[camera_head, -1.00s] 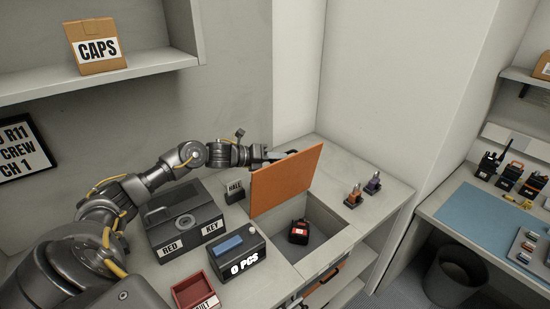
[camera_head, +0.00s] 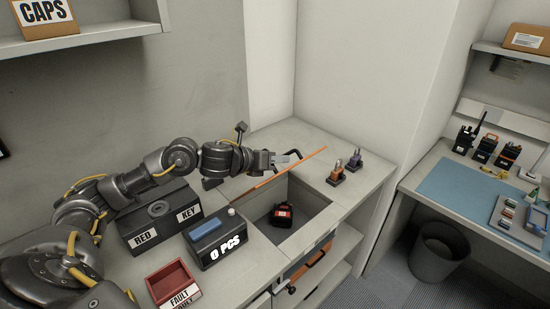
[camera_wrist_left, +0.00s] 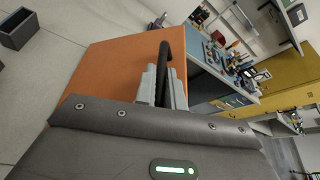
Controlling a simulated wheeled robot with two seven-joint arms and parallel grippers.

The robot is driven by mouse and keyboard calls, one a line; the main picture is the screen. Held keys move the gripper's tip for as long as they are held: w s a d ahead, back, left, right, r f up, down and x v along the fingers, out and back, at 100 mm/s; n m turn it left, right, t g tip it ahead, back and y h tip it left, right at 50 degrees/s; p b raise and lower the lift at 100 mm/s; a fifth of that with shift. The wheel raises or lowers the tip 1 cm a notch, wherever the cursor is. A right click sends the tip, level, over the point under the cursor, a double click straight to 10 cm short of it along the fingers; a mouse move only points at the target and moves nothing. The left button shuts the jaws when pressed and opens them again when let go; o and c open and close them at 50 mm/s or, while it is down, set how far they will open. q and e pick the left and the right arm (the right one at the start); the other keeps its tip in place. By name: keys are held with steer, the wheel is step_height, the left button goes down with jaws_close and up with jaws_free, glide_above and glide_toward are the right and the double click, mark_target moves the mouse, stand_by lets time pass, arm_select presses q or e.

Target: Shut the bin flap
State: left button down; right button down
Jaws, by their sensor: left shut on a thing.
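The orange bin flap (camera_head: 309,157) shows nearly edge-on in the head view, as a thin slanted strip above the back of the bin. The bin (camera_head: 308,197) is a square opening in the counter, still uncovered toward the front. A red and black radio (camera_head: 282,212) lies inside it. My left gripper (camera_head: 286,158) is behind the flap, shut on its black handle (camera_head: 297,153). In the left wrist view the gripper fingers (camera_wrist_left: 162,84) close around the black handle (camera_wrist_left: 168,45), with the flap's orange face (camera_wrist_left: 110,68) beside them. My right gripper is not in view.
A waste basket (camera_head: 438,252) stands under the right-hand desk.

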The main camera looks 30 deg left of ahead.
arm_select(q)
steer(key=shift+d+f, duration=0.1)
steer(key=shift+f, duration=0.05)
steer(key=c, duration=1.8)
jaws_free()
steer(key=shift+o, duration=0.2)
steer(key=b+v, duration=0.1)
steer(key=v, duration=0.3)
steer(key=b+v, duration=0.2)
steer(key=v, duration=0.3)
steer(key=shift+f+b, duration=0.2)
steer(key=shift+b, duration=0.1)
steer(key=shift+b+v, duration=0.35)
steer(key=shift+v, duration=0.7)
steer(key=shift+r, duration=0.15)
